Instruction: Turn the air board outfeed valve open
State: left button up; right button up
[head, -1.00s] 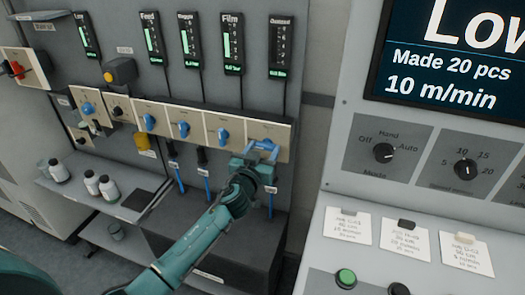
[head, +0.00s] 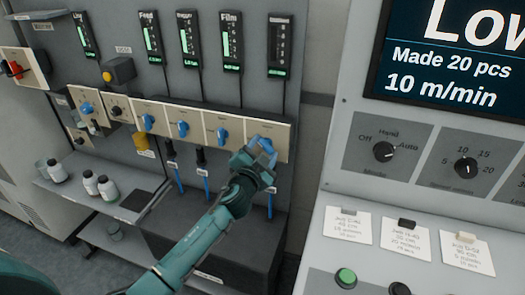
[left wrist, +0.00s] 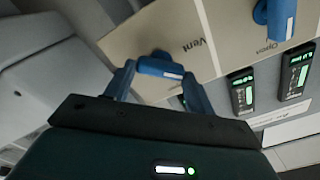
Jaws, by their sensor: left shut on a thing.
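The outfeed valve is the rightmost valve on the beige air board (head: 205,130). Its blue handle (head: 267,145) shows in the head view, partly hidden by my left gripper (head: 258,153). The handle looks tilted. In the left wrist view the same blue handle (left wrist: 160,67) sits between the two blue fingers of my left gripper (left wrist: 160,80), which is shut on it. The word "Vent" is printed on the plate beside it. My right gripper is not in view.
Several other blue-handled valves, such as this neighbour (head: 222,134), line the board to the left. Gauges (head: 280,45) hang above. A shelf with bottles (head: 107,187) stands at lower left. A control console (head: 420,200) fills the right side.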

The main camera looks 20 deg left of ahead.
pick_arm(q)
jog(key=m, duration=0.4)
jog(key=shift+m, duration=0.3)
jog(key=m, duration=0.4)
jog(key=shift+d+f+m, duration=0.1)
jog(key=shift+f+m, duration=0.05)
jog(key=shift+m, duration=0.25)
jog(key=o, duration=1)
jog(key=s, duration=1.3)
jog(key=shift+s+a+b, duration=0.1)
jog(key=shift+a+b, duration=0.15)
jog(key=shift+b, duration=0.05)
jog(key=shift+f, duration=0.1)
